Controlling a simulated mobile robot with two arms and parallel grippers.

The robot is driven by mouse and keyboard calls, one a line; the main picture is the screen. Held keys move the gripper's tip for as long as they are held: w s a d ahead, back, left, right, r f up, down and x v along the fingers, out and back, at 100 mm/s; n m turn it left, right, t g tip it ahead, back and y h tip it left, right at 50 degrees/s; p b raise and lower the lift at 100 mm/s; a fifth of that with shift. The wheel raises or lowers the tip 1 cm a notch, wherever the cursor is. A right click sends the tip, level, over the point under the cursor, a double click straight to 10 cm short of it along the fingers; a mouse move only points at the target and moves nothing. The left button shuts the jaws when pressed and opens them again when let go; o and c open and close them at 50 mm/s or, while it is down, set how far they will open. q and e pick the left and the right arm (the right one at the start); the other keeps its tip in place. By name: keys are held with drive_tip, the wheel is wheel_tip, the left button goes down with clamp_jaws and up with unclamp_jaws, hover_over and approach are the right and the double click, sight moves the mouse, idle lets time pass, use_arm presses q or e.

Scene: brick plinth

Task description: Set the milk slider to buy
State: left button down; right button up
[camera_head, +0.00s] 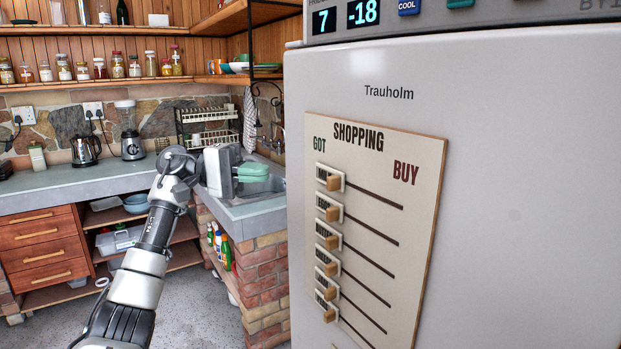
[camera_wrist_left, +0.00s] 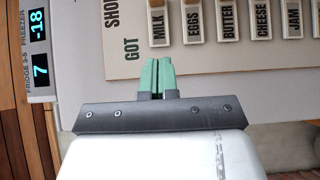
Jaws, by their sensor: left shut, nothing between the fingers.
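The white shopping board (camera_head: 420,165) hangs on the fridge front, with GOT at its left and BUY at its right. The milk slider (camera_head: 333,183) is the top one, its wooden knob at the GOT end of its slot. The left wrist view shows its MILK label (camera_wrist_left: 158,32) beside the word GOT. My left gripper (camera_head: 266,172), with green fingers, is left of the board in the head view, apart from the sliders. In the left wrist view its fingertips (camera_wrist_left: 159,58) are together and empty, below the MILK label. My right gripper is not in view.
Several other sliders, including eggs (camera_wrist_left: 194,28) and butter (camera_wrist_left: 227,22), sit below milk at the GOT end. The fridge (camera_head: 520,200) fills the right side. A stone counter with a sink (camera_head: 250,208) and a dish rack (camera_head: 208,125) stand behind my left arm.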

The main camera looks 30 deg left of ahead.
sight(326, 175)
use_arm(q)
drive_tip(key=p+x, duration=0.1)
drive_tip(key=x, duration=0.1)
drive_tip(key=p+x, duration=0.1)
drive_tip(key=x, duration=0.2)
drive_tip(key=p+x, duration=0.1)
drive_tip(key=x, duration=0.1)
drive_tip(key=shift+w+d+r, duration=0.1)
drive_tip(key=shift+d+r, duration=0.2)
drive_tip(key=shift+d, duration=0.05)
drive_tip(key=d, duration=0.1)
drive_tip(key=s+d+p, duration=0.1)
drive_tip(key=d+p, duration=0.1)
drive_tip(key=d, duration=0.1)
drive_tip(key=shift+s+f, duration=0.2)
drive_tip(key=shift+f, duration=0.1)
drive_tip(key=shift+a, duration=0.1)
